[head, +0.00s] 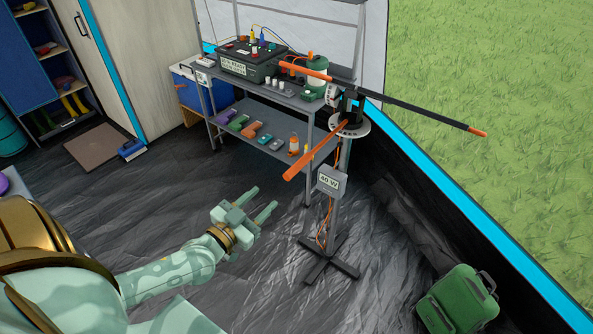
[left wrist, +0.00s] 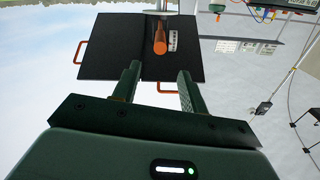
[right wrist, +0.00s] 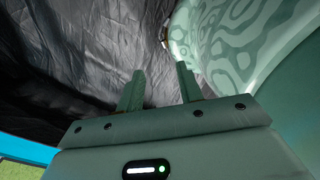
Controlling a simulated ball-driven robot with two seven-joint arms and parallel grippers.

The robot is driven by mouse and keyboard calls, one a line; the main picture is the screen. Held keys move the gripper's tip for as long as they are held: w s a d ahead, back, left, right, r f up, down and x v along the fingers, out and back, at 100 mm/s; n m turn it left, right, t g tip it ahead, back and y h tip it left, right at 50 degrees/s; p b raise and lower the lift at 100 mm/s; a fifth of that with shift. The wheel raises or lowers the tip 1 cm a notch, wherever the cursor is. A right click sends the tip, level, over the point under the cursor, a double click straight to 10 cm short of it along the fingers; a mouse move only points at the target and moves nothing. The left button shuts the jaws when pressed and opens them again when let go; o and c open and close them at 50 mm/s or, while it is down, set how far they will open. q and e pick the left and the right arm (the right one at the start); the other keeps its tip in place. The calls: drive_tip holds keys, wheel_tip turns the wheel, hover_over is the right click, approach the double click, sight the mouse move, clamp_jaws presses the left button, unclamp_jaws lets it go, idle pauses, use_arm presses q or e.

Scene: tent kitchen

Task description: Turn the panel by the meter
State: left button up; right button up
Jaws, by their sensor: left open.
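The dark panel (head: 420,112) is mounted on a floor stand and shows almost edge-on in the head view. Orange bars (head: 308,160) stick out from it and its mount. A round pale dial (head: 349,129) sits below it on the post. The grey meter (head: 331,182) on the post appears to read "80 W". My left gripper (head: 266,207) is open and empty, left of the post and below the near orange bar. In the left wrist view the panel (left wrist: 115,42) with orange handles lies beyond the open fingers. My right gripper (right wrist: 160,88) is open and empty.
A grey shelf rack (head: 265,135) behind the stand holds a battery box (head: 245,65), a green lantern and small tools. The stand's dark foot (head: 328,262) is on the floor. Floor around my left gripper is clear.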

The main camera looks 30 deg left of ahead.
sight(294, 167)
use_arm(q)
drive_tip(key=w, duration=0.4)
drive_tip(key=w+b, duration=0.1)
drive_tip(key=w, duration=0.4)
drive_tip(key=w+b, duration=0.1)
drive_tip(key=w, duration=0.3)
drive_tip(key=shift+w+d+f, duration=0.1)
drive_tip(key=shift+w+d, duration=0.1)
drive_tip(key=shift+d, duration=0.2)
drive_tip(key=shift+w, duration=0.15)
drive_tip(key=shift+c, duration=0.5)
clamp_jaws()
drive_tip(key=shift+d, duration=0.1)
use_arm(e)
drive_tip(key=shift+s+a+f, duration=0.15)
drive_tip(key=shift+s+f, duration=0.1)
drive_tip(key=shift+f, duration=0.3)
drive_tip(key=shift+s+a+f, duration=0.1)
drive_tip(key=shift+s+f, duration=0.1)
drive_tip(key=shift+f, duration=0.35)
